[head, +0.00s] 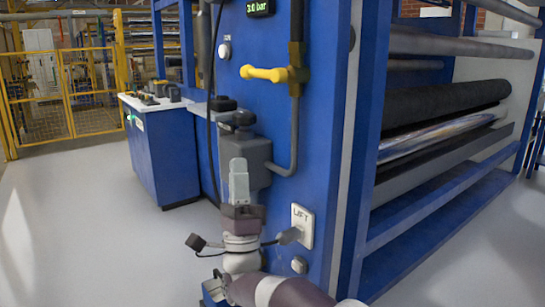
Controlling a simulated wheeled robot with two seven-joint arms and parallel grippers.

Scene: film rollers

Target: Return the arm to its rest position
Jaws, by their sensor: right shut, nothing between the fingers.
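My right arm (282,290) reaches up from the bottom of the head view, in front of the blue machine panel. My right gripper (238,165) points upward, its grey fingers shut and empty. It overlaps the grey box (258,152) with black knobs in the picture; I cannot tell whether they touch. A white plate marked LIFT (303,218) is on the panel, right of my wrist. My left gripper is not in view.
The blue machine frame (325,110) stands close, with a yellow handle (265,73) on a grey pipe and a display reading 3.0 bar. Rollers (445,105) lie at right. A blue cabinet (160,150) and yellow fence (70,90) stand left. The left floor (90,220) is clear.

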